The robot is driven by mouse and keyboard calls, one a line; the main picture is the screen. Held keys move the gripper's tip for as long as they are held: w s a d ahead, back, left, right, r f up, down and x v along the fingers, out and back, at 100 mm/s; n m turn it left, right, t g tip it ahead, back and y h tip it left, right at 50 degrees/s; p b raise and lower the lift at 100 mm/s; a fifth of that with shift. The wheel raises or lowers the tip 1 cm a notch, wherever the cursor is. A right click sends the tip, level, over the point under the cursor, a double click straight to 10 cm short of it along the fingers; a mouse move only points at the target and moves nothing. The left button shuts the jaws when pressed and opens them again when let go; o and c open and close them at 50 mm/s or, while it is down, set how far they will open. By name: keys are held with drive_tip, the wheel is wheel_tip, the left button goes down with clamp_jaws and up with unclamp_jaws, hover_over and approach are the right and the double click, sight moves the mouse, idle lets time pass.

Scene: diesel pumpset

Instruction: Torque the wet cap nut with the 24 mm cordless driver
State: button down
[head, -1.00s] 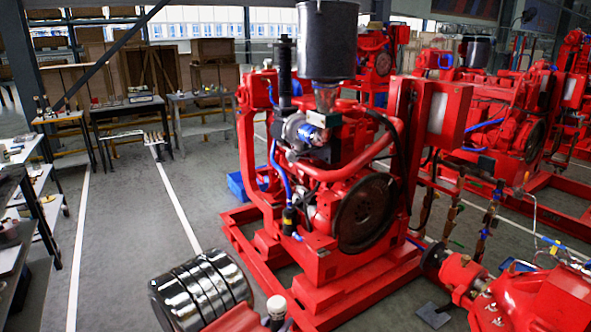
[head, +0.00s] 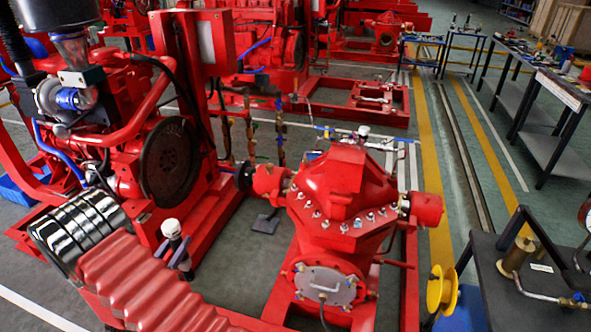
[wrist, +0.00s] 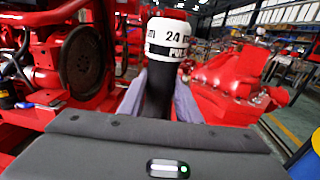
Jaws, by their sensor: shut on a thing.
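The cordless driver (wrist: 158,90) stands upright in the wrist view, with a dark body and a white band marked "24" near its red-topped end. My gripper (wrist: 157,104) is shut around its dark body with two grey-purple fingers. In the head view the driver's white top (head: 171,227) shows above my gripper (head: 177,254), left of the red pump casing (head: 345,190). Several small silvery nuts (head: 343,228) line the casing's flange, apart from the driver. I cannot tell which nut is wet.
A red diesel engine (head: 165,165) stands behind and left of the gripper. A dark table (head: 490,290) with brass fittings is at the lower right, beside a yellow reel (head: 441,290). Benches (head: 560,95) stand at the far right. The yellow-lined aisle between is clear.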

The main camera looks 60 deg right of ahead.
drive_tip(key=s+d+r+m+g, duration=0.15)
drive_tip(key=s+d+g, duration=0.35)
drive_tip(key=d, duration=0.9)
drive_tip(key=s+d+m+g, duration=0.25)
drive_tip(key=s+d, duration=0.35)
drive_tip(key=d, duration=0.9)
drive_tip(key=s+d+r+m+g, duration=0.2)
drive_tip(key=s+d+g, duration=0.1)
drive_tip(key=s+d, duration=0.9)
drive_tip(key=s+d+r+m+g+y, duration=0.1)
drive_tip(key=s+d+r+m+g, duration=0.1)
drive_tip(key=s+d, duration=1)
drive_tip(key=shift+s+d+r+m+g, duration=0.35)
drive_tip(key=shift+s+r+m+g, duration=0.1)
drive_tip(key=shift+s, duration=1.9)
drive_tip(key=shift+f, duration=0.1)
